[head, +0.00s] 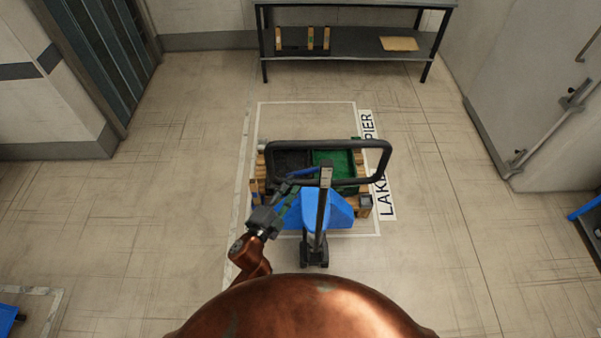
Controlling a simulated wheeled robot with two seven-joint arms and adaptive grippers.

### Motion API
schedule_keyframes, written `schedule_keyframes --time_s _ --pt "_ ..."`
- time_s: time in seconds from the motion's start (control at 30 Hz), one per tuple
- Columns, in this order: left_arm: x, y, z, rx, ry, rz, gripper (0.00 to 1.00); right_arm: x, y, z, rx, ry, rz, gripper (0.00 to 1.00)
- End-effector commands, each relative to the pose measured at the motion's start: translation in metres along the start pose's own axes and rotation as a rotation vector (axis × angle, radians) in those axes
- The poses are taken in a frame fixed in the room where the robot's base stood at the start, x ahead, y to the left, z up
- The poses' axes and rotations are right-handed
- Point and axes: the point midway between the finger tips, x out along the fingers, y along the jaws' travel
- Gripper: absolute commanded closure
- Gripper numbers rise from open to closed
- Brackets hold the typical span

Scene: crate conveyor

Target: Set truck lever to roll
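A blue pallet truck (340,214) stands in front of me, with an upright dark tiller (322,205) and a wide black loop handle (384,165). A thin blue bar (303,171), which looks like the truck's lever, sticks out to the left from the tiller head, inside the loop. My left gripper (286,192) is at the left side of the tiller, just below and left of this bar. Its fingers are small and overlap the truck behind, so I cannot tell their opening or whether they touch the bar. My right gripper is out of view.
A wooden pallet (366,205) with a black crate (291,160) and a green crate (350,160) lies behind the tiller, inside a white floor outline. A dark shelf table (350,42) stands at the back wall.

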Motion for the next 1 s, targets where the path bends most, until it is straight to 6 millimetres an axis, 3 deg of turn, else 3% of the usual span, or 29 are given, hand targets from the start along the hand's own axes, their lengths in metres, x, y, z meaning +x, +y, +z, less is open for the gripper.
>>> schedule_keyframes --time_s 0.2,0.4,0.77,1.0 --pt "0.037 -0.002 0.000 -0.001 -0.001 -0.001 0.70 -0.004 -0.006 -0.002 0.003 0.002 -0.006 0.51" --pt "0.059 -0.001 0.001 -0.002 -0.002 0.000 0.70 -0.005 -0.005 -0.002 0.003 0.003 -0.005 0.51" --pt "0.064 -0.001 0.001 -0.002 -0.002 0.000 0.70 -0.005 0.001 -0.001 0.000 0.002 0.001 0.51" --pt "0.064 0.000 0.001 -0.002 -0.003 0.000 0.86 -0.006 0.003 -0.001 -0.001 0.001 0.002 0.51"
